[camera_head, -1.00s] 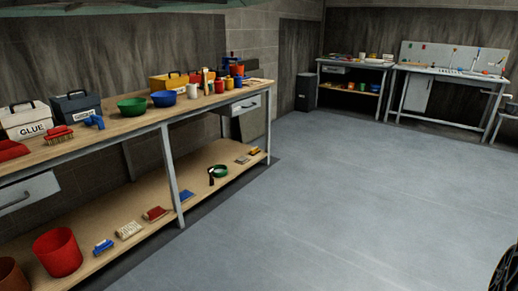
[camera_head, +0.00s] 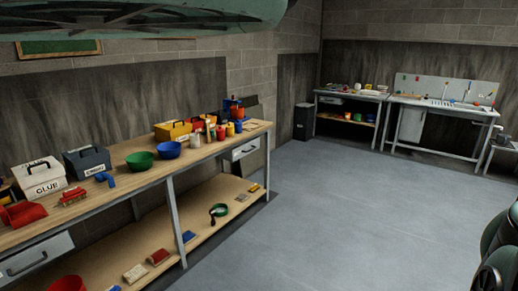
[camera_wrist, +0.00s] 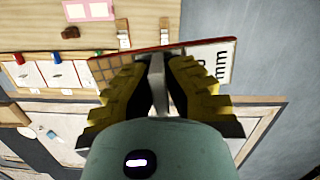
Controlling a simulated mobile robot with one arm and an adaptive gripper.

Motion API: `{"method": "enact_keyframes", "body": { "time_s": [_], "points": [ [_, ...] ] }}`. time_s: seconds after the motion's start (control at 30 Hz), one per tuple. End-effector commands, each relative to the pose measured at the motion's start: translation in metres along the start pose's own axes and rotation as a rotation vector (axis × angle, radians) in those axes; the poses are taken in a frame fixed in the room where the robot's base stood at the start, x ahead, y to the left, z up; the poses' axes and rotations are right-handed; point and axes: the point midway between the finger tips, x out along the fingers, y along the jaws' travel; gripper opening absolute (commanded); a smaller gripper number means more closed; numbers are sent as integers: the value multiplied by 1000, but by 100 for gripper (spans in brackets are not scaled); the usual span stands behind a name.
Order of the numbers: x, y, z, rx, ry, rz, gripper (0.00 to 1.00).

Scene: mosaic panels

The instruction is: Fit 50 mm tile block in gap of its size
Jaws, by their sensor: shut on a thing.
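My gripper (camera_wrist: 158,65) shows in the wrist view, its yellow and black fingers shut on a tile block. The tile block (camera_wrist: 220,62) lies across the fingertips. It has a thin red edge, a brown tiled part at left and a white label at right ending in "mm"; the number is not readable. The middle of the block is hidden behind the fingers. No gap of its size can be made out in either view. The head view does not show my gripper or the block.
In the wrist view, a wooden surface with a pink-framed card (camera_wrist: 89,11) and a board with papers (camera_wrist: 35,73) lie beyond the gripper. In the head view, a long workbench (camera_head: 130,190) with boxes and bowls runs along the left. The grey floor (camera_head: 340,215) is open.

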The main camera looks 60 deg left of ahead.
Motion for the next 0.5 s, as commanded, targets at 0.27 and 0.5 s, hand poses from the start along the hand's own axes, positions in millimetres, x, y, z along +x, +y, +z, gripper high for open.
{"method": "enact_keyframes", "body": {
  "time_s": [0.27, 0.5],
  "points": [
    [-103, -11, 34, -298, 0, 42, 0],
    [-177, -15, 60, -540, -2, 81, 0]
  ]
}}
